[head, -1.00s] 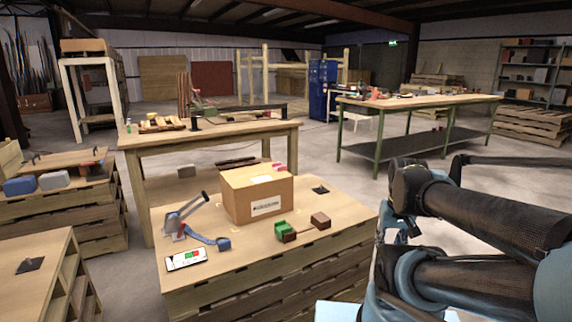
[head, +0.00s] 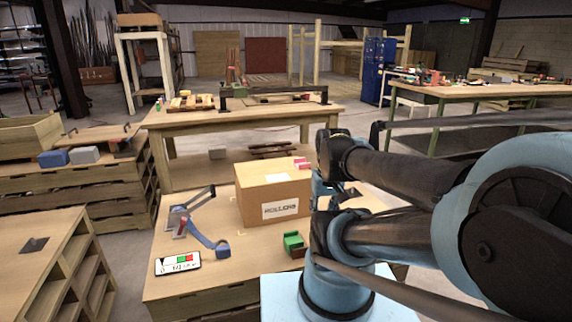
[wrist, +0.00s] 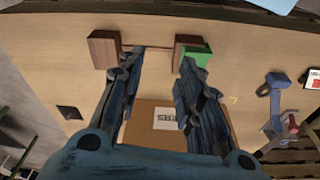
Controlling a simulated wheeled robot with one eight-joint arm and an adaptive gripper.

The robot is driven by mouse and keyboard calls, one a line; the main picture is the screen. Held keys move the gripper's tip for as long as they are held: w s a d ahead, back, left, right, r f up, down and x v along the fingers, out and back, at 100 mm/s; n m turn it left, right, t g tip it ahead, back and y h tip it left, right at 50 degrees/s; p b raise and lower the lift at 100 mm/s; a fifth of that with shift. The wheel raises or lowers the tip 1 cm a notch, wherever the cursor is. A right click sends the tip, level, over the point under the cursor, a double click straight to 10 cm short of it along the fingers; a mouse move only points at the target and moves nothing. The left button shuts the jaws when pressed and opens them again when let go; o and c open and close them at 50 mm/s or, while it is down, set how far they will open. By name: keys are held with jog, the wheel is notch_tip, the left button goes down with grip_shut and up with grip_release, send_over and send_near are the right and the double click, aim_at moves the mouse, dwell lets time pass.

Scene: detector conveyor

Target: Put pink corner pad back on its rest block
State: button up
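The pink corner pad (head: 301,163) is on the far right top corner of the cardboard box (head: 285,208). In the wrist view I cannot make it out. A bare brown block (wrist: 104,50) stands at one end of a thin bar. A second brown block (wrist: 187,42) at the other end carries a green corner pad (wrist: 197,57), which also shows in the head view (head: 293,240). My gripper (wrist: 160,62) is open and empty, its fingers spread above the pallet top, with the box below. In the head view my arm hides the bare block and most of the gripper.
A lever tool (head: 190,217) with a blue strap lies left of the box. A small display (head: 178,263) with red and green patches lies near the front left edge. A workbench (head: 240,116) stands behind. Bare pallet top (head: 220,285) is in front.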

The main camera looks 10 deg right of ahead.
jog(key=shift+w, duration=0.3)
jog(key=shift+o, duration=0.3)
